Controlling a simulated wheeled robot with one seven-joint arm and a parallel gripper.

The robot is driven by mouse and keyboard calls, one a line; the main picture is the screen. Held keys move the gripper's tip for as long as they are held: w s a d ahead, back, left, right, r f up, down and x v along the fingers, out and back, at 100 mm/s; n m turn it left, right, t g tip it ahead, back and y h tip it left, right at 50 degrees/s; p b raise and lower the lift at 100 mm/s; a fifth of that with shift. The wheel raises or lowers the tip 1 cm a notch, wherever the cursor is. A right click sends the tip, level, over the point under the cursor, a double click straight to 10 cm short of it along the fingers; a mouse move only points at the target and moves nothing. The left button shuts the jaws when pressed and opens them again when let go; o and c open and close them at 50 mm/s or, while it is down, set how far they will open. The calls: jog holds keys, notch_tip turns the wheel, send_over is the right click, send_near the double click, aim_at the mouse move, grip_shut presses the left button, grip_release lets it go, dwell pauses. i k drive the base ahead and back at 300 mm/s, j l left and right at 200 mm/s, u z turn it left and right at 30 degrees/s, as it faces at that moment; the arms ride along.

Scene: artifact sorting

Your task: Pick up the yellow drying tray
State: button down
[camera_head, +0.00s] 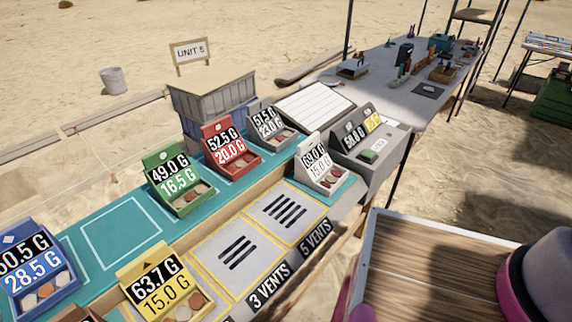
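The yellow drying tray (160,287) stands at the front of the teal-topped table. Its sloped back carries a black label "63.7 G" over a yellow label "15.0 G" and a black triangle. Several small brownish and pale pieces lie in its open front. Its lower end is near the bottom edge of the picture. Grey-and-magenta rounded parts that look like my arm show at the lower right, apart from the tray. My gripper's fingers do not show.
Green (177,181), red (230,149), grey (268,124) and white (318,166) trays stand farther back. Flat panels marked "3 VENTS" (237,254) and "5 VENTS" (285,212) lie right of the yellow tray.

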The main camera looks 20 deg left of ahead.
aim_at(158, 284)
jog(key=u, duration=0.45)
jog(key=k+u, duration=0.15)
jog(key=u, duration=0.8)
jog(key=k+u, duration=0.15)
jog(key=u, duration=0.3)
jog(key=j+u, duration=0.15)
jog(key=u, duration=0.35)
